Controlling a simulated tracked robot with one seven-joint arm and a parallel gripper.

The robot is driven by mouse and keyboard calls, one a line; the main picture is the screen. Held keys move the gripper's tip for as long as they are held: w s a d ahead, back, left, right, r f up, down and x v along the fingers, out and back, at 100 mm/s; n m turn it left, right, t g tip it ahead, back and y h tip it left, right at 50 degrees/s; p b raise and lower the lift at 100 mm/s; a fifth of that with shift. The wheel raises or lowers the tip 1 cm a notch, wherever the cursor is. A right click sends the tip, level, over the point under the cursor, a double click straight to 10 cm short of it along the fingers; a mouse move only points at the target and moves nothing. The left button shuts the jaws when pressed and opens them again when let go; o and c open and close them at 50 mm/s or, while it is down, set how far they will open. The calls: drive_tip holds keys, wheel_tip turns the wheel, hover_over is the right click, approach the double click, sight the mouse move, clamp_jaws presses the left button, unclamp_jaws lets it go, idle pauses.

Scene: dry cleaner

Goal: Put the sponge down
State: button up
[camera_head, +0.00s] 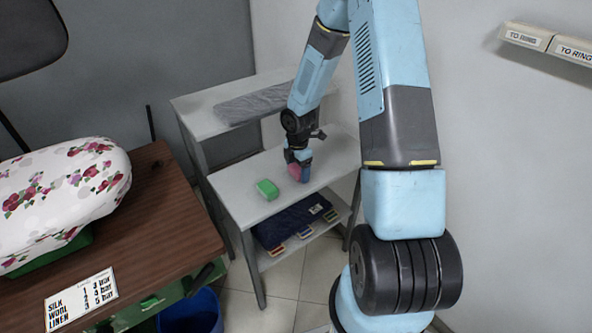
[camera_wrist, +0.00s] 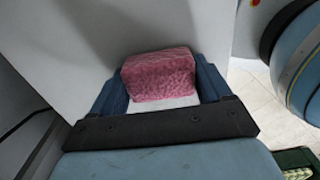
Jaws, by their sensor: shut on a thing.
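A pink, rough-textured sponge (camera_wrist: 158,75) sits between the two blue fingers of my gripper (camera_wrist: 162,88) in the wrist view. The gripper is shut on it. In the head view my gripper (camera_head: 299,168) points down at the light grey middle shelf (camera_head: 244,173), with the pink sponge (camera_head: 295,172) partly hidden by the fingers. The sponge is very close to the shelf surface; I cannot tell whether it touches. A green block (camera_head: 267,189) lies on the same shelf, just left of the sponge and apart from it.
A folded grey cloth (camera_head: 256,103) lies on the higher shelf behind. A dark folded cloth (camera_head: 290,222) lies on the lower shelf. A brown table (camera_head: 165,215) with a floral padded board (camera_head: 62,190) stands left. A blue bin (camera_head: 192,312) is on the floor. The middle shelf is otherwise clear.

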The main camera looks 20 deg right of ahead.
drive_tip(key=shift+s+f, duration=0.2)
drive_tip(key=shift+f, duration=0.2)
